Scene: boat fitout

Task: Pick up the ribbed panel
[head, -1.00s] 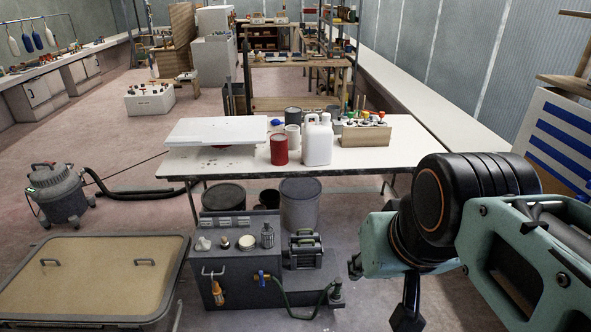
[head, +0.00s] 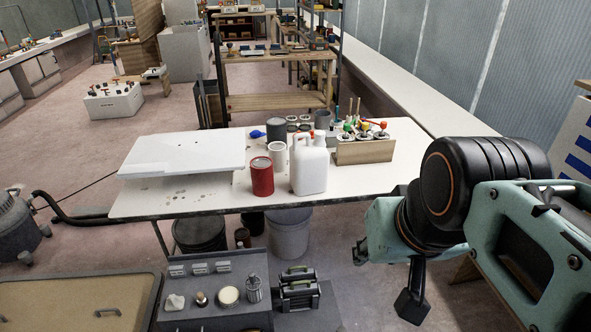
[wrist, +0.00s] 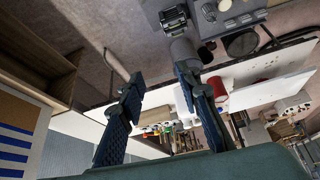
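No panel with clear ribs shows. A flat white panel (head: 185,150) lies on the left part of the white work table (head: 215,200), its front edge slightly raised above the top; any ribs on it are too small to tell. A white board with blue stripes (head: 578,150) stands at the right edge, partly cut off; it also shows in the wrist view (wrist: 18,135). My gripper (wrist: 160,76) is open and empty, its two dark fingers apart. In the head view it hangs right of the table, away from both.
A red can (head: 262,177), a white jug (head: 309,168) and a wooden tool holder (head: 364,151) stand right of the white panel. A grey bench unit (head: 215,290) is in front of the table, with a tan-topped lid (head: 75,305) at lower left. Buckets stand underneath.

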